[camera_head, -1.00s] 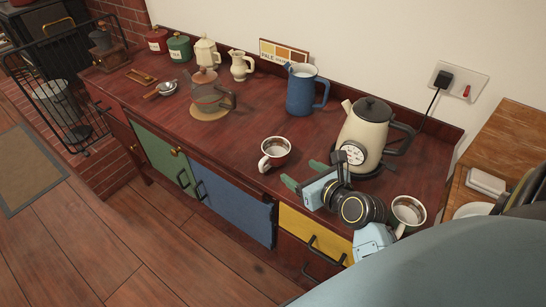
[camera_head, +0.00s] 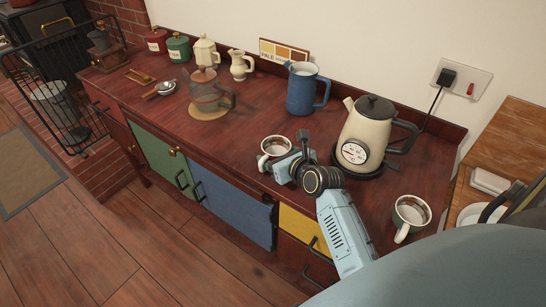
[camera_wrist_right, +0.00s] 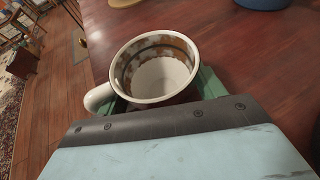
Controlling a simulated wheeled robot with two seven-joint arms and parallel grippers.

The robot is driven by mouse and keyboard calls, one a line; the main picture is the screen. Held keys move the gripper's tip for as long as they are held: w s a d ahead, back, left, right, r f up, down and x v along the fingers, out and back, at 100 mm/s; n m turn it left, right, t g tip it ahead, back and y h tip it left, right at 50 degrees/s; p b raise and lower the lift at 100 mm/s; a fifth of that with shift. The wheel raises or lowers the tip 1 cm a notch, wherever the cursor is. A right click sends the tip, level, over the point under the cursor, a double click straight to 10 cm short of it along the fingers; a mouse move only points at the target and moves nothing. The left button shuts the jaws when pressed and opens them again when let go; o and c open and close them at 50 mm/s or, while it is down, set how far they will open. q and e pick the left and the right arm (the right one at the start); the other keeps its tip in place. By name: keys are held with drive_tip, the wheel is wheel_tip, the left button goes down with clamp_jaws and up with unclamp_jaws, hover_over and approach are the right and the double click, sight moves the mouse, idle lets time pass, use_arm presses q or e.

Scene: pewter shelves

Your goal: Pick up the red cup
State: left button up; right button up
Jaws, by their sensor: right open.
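The red cup (camera_head: 276,146) stands upright on the dark red wooden counter, with a white handle and a white and brown inside. In the right wrist view the cup (camera_wrist_right: 160,75) is just ahead of my right gripper, its handle to the left. My right gripper (camera_head: 276,161) is open at the cup's near side. Its green fingers show on both sides of the cup in the wrist view (camera_wrist_right: 163,98). Their tips are hidden behind the cup, and I cannot tell whether they touch it. My left gripper is not in view.
A cream kettle (camera_head: 368,135) stands close to the right of my gripper. A green cup (camera_head: 409,215) is near the right end. A blue jug (camera_head: 303,88) stands behind, and a glass teapot (camera_head: 207,95) to the left. Counter between them is clear.

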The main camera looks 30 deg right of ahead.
drive_tip(key=c, duration=0.7)
drive_tip(key=shift+r, duration=0.1)
